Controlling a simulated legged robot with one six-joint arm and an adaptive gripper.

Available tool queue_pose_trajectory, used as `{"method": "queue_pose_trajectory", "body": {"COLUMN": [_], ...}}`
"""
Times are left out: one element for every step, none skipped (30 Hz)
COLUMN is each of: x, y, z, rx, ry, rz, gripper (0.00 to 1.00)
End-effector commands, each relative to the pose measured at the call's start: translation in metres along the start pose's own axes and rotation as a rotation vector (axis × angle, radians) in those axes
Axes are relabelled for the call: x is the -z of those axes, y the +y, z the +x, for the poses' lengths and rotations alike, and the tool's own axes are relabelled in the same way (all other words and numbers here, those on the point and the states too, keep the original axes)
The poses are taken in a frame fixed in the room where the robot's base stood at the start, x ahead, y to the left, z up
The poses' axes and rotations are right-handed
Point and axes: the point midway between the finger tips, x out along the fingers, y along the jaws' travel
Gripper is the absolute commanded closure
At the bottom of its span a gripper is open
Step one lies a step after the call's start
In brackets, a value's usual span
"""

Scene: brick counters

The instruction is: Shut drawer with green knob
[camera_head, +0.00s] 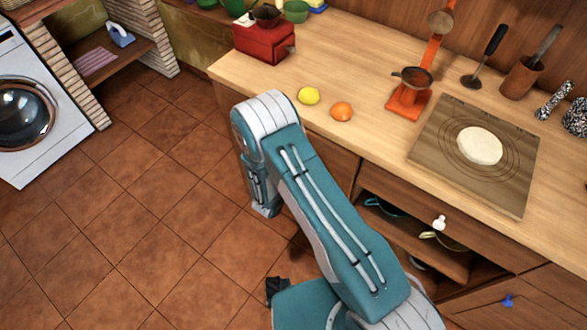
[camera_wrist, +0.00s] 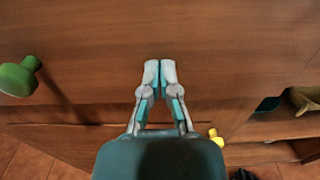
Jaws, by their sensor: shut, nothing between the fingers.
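The green knob (camera_wrist: 20,78) shows at the left of the wrist view. It sits on a brown wooden drawer front (camera_wrist: 90,65) that spans much of that view. My gripper (camera_wrist: 160,66) is shut and empty, its two fingertips together, pointing at the wooden front to the right of the knob. I cannot tell whether the tips touch the wood. In the head view the green knob is not visible, and my arm covers part of the counter front and hides my gripper. How far the drawer stands out is unclear.
A yellow knob (camera_wrist: 215,138) is below right of my gripper. Dishes stand on an open shelf (camera_head: 448,267); a white knob (camera_head: 439,222) is above it. A lemon (camera_head: 309,95) and an orange (camera_head: 341,111) lie on the counter. The tiled floor (camera_head: 150,210) is clear at left.

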Motion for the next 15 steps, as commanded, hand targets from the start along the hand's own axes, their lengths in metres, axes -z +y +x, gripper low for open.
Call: {"method": "queue_pose_trajectory", "body": {"x": [0.000, 0.000, 0.000, 0.000, 0.000, 0.000, 0.000, 0.000, 0.000, 0.000, 0.000, 0.000, 0.000, 0.000, 0.000], "y": [0.000, 0.000, 0.001, 0.001, 0.002, 0.002, 0.002, 0.002, 0.002, 0.003, 0.003, 0.003, 0.002, 0.002, 0.002], "z": [0.006, 0.009, 0.012, 0.014, 0.016, 0.018, 0.020, 0.021, 0.022, 0.023, 0.024, 0.024, 0.025, 0.025, 0.026], "rx": [0.002, 0.002, 0.002, 0.000, 0.000, -0.001, -0.001, -0.001, -0.001, -0.001, -0.001, -0.002, -0.002, -0.002, -0.002], "ry": [-0.001, -0.001, -0.002, -0.002, -0.002, -0.002, -0.002, -0.002, -0.002, -0.002, -0.002, -0.001, -0.001, -0.001, 0.000], "rz": [0.000, 0.000, -0.001, -0.001, -0.001, -0.002, -0.001, -0.001, -0.001, 0.000, 0.000, 0.001, 0.002, 0.003, 0.004], "gripper": [1.00, 1.00, 1.00, 1.00, 1.00, 1.00, 1.00, 1.00, 1.00, 1.00, 1.00, 1.00, 1.00, 1.00, 1.00]}}
